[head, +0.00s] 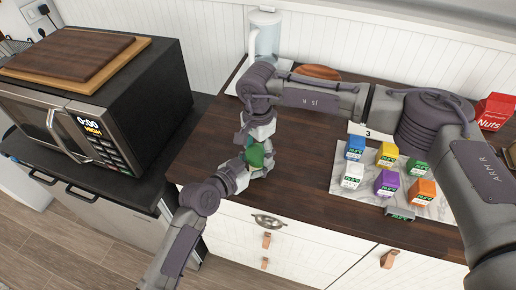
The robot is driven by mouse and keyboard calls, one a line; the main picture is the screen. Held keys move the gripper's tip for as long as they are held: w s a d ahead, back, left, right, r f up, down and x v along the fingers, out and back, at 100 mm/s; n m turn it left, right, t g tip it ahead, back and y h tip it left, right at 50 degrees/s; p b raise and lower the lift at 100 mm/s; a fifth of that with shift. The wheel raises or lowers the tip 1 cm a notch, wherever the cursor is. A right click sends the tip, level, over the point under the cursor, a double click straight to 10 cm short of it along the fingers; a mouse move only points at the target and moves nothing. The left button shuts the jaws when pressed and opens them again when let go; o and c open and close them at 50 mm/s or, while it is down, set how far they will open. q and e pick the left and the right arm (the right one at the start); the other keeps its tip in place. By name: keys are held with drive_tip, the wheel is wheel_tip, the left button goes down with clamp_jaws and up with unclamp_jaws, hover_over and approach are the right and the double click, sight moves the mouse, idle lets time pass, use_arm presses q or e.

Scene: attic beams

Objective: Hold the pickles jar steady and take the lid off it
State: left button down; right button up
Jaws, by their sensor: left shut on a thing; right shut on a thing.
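The pickles jar (255,156) shows as a small green patch between my two grippers, above the left part of the dark wooden counter. My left gripper (243,174) comes in from the lower left and is shut on the jar's side. My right gripper (259,140) reaches down from above and is shut at the jar's top, where the lid is. The lid itself is hidden by the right gripper's fingers. I cannot tell whether the lid is apart from the jar. The jar's base is mostly hidden too.
Several small coloured cartons stand on a pale marble board (432,207) at the right, by a card marked 3 (357,130). A white-blue kettle (264,38) and a round wooden board (317,72) are behind. A microwave (130,90) stands left, and a red nuts box (495,111) far right.

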sight(259, 152)
drive_tip(key=n, duration=1)
drive_tip(key=shift+w+r, duration=0.1)
drive_tip(key=shift+r, duration=0.05)
drive_tip(key=shift+r, duration=1)
drive_tip(key=shift+r, duration=2)
use_arm(q)
drive_tip(key=shift+c, duration=1.2)
unclamp_jaws()
